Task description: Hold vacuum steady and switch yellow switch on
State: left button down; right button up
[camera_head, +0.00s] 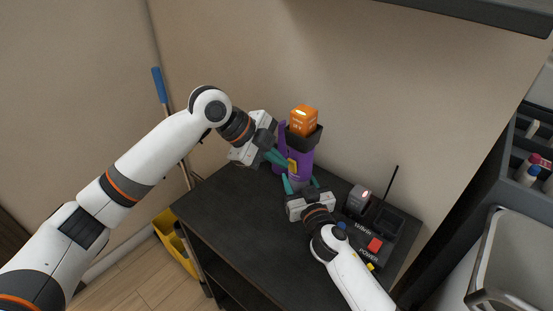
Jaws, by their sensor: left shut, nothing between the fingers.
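The vacuum (303,161) stands upright near the back of the dark table, with a purple body and a dark collar. The yellow switch (292,166) is a small patch on the left front of its body. My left gripper (280,160) is shut and empty, its teal fingertips pointing right, right beside the yellow switch; I cannot tell whether they touch it. My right gripper (301,185) is low at the front of the vacuum, with a teal finger on each side of its lower body. Whether those fingers press on it is unclear.
An orange lit block (304,120) sits in the vacuum's top. A dark device (374,244) with a red button and an antenna stands on the table (232,213) at right. A yellow bucket (176,247) and a blue-tipped pole (158,86) are at left. The table's left part is clear.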

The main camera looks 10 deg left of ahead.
pick_arm(q)
jog(key=shift+w+d+r+g, duration=0.25)
jog(key=shift+w+d+g, duration=0.15)
jog(key=shift+w, duration=0.1)
jog(key=shift+w+y, duration=0.1)
jog(key=shift+y, duration=0.3)
jog(key=shift+r, duration=0.15)
jog(key=shift+r, duration=0.65)
